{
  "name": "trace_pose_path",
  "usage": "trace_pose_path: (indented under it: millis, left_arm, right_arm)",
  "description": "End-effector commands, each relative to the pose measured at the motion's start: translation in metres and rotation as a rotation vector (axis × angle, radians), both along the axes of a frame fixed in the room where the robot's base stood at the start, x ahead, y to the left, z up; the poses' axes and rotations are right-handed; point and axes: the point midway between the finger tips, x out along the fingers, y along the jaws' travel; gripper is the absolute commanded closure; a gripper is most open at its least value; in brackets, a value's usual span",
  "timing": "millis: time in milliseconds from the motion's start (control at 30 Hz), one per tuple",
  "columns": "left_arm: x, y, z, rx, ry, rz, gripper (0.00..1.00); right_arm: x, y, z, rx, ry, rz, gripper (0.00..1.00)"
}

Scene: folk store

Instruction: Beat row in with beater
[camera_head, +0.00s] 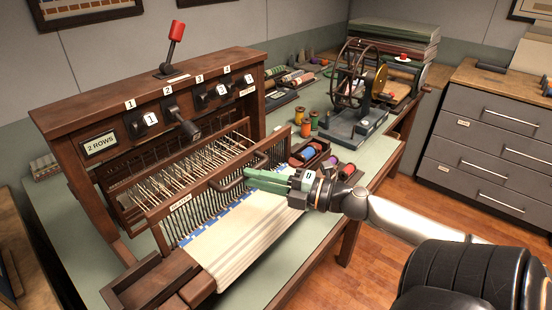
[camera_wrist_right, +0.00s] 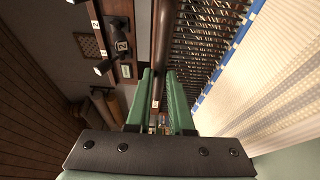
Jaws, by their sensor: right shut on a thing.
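The loom (camera_head: 90,120) stands on a pale green table, with numbered levers and a "2 ROWS" plate on its front beam. The beater (camera_head: 160,212) is a wooden frame with comb-like reeds and a bar handle (camera_head: 228,181) on top. Cream cloth (camera_head: 235,240) with a blue and white edge lies in front of it. My right gripper (camera_head: 247,180) reaches in from the right with green fingers and is shut on the beater's handle. In the right wrist view the fingers sit at the dark bar (camera_wrist_right: 160,60), beside the reeds (camera_wrist_right: 208,50). My left gripper is not in view.
Thread spools (camera_head: 310,152) lie in a tray just behind my right gripper. A winding wheel (camera_head: 355,80) stands farther back on the table. A grey drawer cabinet (camera_head: 490,130) stands at the right. Wooden floor lies open between table and cabinet.

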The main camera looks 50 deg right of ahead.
Motion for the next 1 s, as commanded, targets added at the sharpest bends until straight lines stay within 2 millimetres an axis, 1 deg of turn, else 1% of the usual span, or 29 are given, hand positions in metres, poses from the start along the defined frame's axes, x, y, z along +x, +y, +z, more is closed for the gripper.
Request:
trace_pose_path:
  millis: [133, 233, 1000]
  left_arm:
    - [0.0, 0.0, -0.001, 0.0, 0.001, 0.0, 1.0]
    - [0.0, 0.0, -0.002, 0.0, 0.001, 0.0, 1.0]
    - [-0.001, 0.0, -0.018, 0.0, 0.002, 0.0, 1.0]
  right_arm:
    - [0.0, 0.002, -0.001, 0.0, 0.002, 0.006, 1.0]
    - [0.007, 0.003, -0.002, 0.0, 0.001, 0.007, 1.0]
    - [0.084, 0.008, -0.001, 0.001, 0.0, 0.005, 1.0]
